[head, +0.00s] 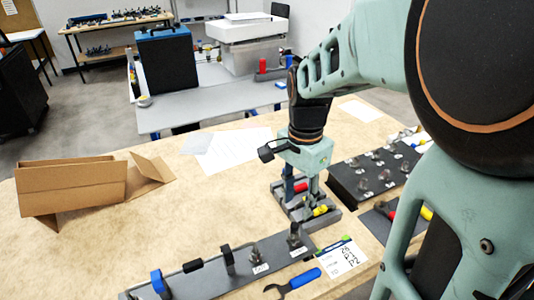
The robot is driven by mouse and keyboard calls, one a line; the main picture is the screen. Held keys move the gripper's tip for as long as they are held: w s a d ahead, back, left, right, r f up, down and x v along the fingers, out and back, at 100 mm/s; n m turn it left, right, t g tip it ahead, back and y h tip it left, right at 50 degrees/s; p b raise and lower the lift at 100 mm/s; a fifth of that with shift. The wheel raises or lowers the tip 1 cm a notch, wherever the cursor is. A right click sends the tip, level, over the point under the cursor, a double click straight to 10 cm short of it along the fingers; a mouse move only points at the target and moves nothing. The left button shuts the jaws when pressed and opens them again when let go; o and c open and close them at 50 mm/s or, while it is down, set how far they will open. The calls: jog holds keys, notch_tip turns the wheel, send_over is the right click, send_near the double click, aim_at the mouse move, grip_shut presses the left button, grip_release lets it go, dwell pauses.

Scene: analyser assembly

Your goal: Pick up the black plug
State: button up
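I cannot single out the black plug with certainty. A short black piece (193,265) lies at the grey rail at the bottom, and an upright black piece (229,259) stands beside it. My gripper (302,194) points down over a small grey fixture (333,216) on the wooden table. Red and yellow parts (320,210) show at the fixture, around the fingers. The fingertips are small and partly mixed with these parts, so I cannot see whether they are apart or hold something.
The grey rail (275,259) also carries a blue clip (159,283) and metal connectors. A blue wrench (293,283) and a label card (341,257) lie in front. A black connector block (367,182) is at right, an open cardboard box (72,186) at left. The table's middle left is clear.

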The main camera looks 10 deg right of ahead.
aim_at(294, 226)
jog(key=f, duration=0.9)
jog(key=shift+w+f+b, duration=0.2)
jog(key=shift+w+b, duration=0.05)
jog(key=shift+b, duration=0.1)
jog(key=shift+c, duration=0.2)
jog(key=shift+a, duration=0.1)
jog(key=c, duration=0.9)
